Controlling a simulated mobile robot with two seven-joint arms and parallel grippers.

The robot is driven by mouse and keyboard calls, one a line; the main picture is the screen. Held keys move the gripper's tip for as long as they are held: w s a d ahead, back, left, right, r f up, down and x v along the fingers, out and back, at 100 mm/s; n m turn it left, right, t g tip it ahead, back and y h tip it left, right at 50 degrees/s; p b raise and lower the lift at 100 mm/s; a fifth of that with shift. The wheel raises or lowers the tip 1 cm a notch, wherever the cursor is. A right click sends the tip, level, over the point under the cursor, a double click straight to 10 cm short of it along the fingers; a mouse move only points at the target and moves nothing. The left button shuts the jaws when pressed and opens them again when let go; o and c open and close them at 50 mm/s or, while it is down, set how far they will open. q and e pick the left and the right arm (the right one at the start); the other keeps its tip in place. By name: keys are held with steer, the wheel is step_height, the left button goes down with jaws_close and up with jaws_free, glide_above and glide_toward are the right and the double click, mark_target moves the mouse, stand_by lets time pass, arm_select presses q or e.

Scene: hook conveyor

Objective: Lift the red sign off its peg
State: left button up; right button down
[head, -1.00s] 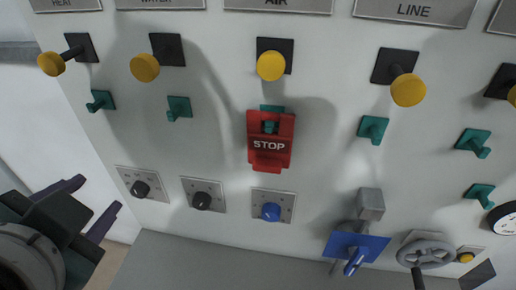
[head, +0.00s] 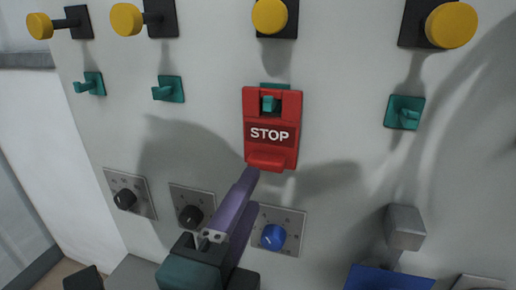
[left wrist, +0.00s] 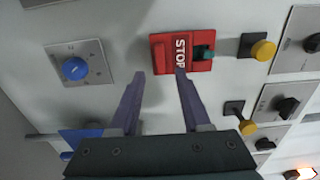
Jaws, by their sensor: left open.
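The red STOP sign (head: 270,150) hangs on a green peg (head: 268,104) that pokes through the slot near its top. It has a ledge jutting out at its lower edge. My left gripper (head: 245,185) is just below the sign in the head view, with purple fingers pointing up at the ledge. In the left wrist view the gripper (left wrist: 160,75) is open and empty, and the sign (left wrist: 165,52) lies just beyond its fingertips, with the ledge end between them. I cannot tell whether a finger touches it. My right gripper is not in view.
Yellow knobs (head: 270,16) stick out above the sign, and bare green pegs (head: 168,90) (head: 404,113) flank it. A blue dial (head: 272,236) and black dials (head: 190,215) sit below. A grey block (head: 405,228) juts out at lower right.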

mark_target(264, 165)
arm_select(q)
steer(key=shift+b+x, duration=1.05)
steer(key=shift+x, duration=2.8)
jaws_close()
steer(key=shift+r, duration=0.1)
steer(key=shift+r+p, duration=0.45)
steer(key=shift+r, duration=0.05)
steer(key=shift+s+a, duration=0.1)
steer(key=shift+s, duration=0.05)
